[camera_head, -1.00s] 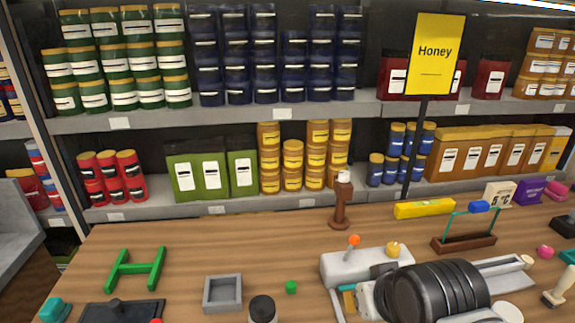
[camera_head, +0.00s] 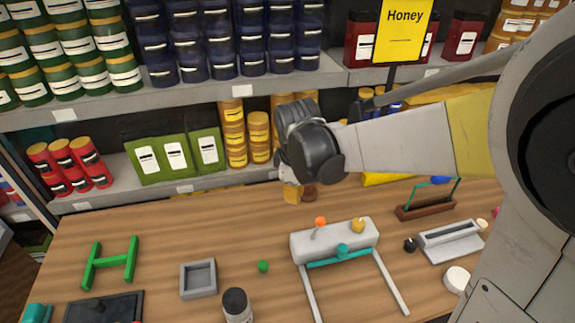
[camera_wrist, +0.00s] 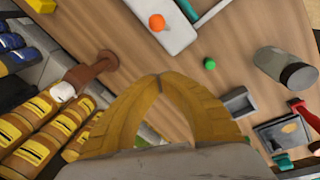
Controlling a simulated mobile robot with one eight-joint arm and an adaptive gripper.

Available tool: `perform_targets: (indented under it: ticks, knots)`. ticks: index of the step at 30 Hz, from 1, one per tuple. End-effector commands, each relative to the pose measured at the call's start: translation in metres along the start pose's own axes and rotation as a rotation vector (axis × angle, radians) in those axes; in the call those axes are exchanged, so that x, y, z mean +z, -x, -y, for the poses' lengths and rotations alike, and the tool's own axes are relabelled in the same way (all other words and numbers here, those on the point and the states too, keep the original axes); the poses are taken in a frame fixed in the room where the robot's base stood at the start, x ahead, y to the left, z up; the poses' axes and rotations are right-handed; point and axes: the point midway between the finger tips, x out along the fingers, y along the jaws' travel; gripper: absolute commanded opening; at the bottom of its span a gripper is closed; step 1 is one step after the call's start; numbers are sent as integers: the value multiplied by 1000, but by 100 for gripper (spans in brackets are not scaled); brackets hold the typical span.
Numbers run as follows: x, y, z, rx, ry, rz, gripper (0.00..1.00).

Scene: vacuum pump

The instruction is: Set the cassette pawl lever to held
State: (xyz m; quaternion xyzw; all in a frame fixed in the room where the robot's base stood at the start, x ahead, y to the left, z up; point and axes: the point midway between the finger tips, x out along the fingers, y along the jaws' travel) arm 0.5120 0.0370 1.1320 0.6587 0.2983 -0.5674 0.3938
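The pale grey block of the device (camera_head: 345,240) stands on the table, with two rails and a teal bar (camera_head: 322,261) at its front. A small lever with an orange ball knob (camera_head: 320,222) rises from its top left, leaning slightly right; I cannot read its setting. The orange knob also shows in the wrist view (camera_wrist: 157,22). A yellow knob (camera_head: 358,226) sits on the block's right end. My gripper (camera_head: 292,196) hangs behind and left of the block, apart from the lever. In the wrist view its yellow fingers (camera_wrist: 159,76) meet at the tips, with nothing between them.
A brown post with a white top (camera_wrist: 88,70) stands close to my gripper. A green ball (camera_head: 263,267), grey square tray (camera_head: 198,279) and dark-lidded jar (camera_head: 236,305) are left of the device. Stocked shelves rise behind the table.

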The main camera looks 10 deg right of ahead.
Motion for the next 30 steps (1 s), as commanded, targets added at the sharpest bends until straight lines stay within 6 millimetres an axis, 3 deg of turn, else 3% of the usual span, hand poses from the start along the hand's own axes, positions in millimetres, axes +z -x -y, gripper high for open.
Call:
perform_targets:
  ticks: [15,21,30]
  knots:
    - [0,-100,0,1,-2,-1,0]
    - [28,-88,0,1,-5,0,0]
    - [38,-83,0,1,-3,-1,0]
